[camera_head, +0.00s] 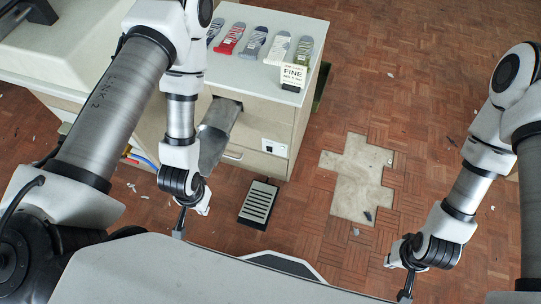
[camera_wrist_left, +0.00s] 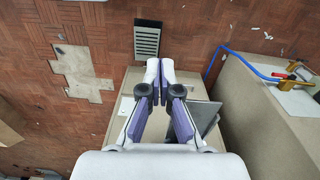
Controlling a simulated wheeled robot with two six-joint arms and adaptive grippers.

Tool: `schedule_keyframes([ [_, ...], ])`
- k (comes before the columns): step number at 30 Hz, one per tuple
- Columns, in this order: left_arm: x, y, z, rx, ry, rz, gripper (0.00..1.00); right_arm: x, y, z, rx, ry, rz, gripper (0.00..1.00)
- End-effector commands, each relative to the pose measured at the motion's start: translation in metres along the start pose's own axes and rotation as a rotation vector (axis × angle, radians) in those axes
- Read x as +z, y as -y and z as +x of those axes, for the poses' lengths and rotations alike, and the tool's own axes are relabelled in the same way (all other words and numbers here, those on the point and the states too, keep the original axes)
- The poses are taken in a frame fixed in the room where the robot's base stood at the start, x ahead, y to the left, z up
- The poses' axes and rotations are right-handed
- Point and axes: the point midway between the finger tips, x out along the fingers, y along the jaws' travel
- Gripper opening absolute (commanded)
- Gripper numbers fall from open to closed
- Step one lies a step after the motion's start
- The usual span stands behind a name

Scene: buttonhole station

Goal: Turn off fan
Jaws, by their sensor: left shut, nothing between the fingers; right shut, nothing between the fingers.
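I cannot make out a fan in either view. A small white switch plate (camera_head: 274,147) with dark parts is on the side of the cabinet, too small to read. My left gripper (camera_wrist_left: 160,72) is shut and empty; its two fingertips meet in the left wrist view. My right gripper (camera_head: 404,293) is shut and empty, low at the right, over the floor and far from the switch plate.
The cabinet (camera_head: 301,118) bears several coloured items and a "FINE" sign (camera_head: 293,75). A grey metal piece (camera_head: 216,135) juts from its front. A slotted grille (camera_head: 259,203) lies on the floor, with a bare patch (camera_head: 357,180) to its right. Floor around my right arm is open.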

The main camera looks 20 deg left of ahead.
Motion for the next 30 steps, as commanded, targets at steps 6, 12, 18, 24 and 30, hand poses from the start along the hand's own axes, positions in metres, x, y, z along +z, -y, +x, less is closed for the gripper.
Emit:
schedule_keyframes([
  [6,-0.019,0.0,0.032,-0.001,-0.068,-0.054,0.0,0.0,0.0,0.015,0.0,0.0,0.0,0.0],
  [12,-0.133,-0.01,0.195,0.125,-0.529,-0.427,0.0,0.0,-0.001,0.095,0.0,0.0,0.0,0.0],
  [18,-0.22,-0.053,0.317,0.787,-1.094,-0.927,0.0,0.0,-0.001,0.187,0.0,0.001,0.0,0.0],
  [24,-0.212,-0.073,0.324,1.291,-1.239,-1.084,0.0,0.0,-0.002,0.212,0.0,0.0,0.001,0.0],
  [30,-0.211,-0.074,0.317,1.336,-1.244,-1.093,0.0,0.0,-0.002,0.208,0.0,-0.001,0.0,0.0],
])
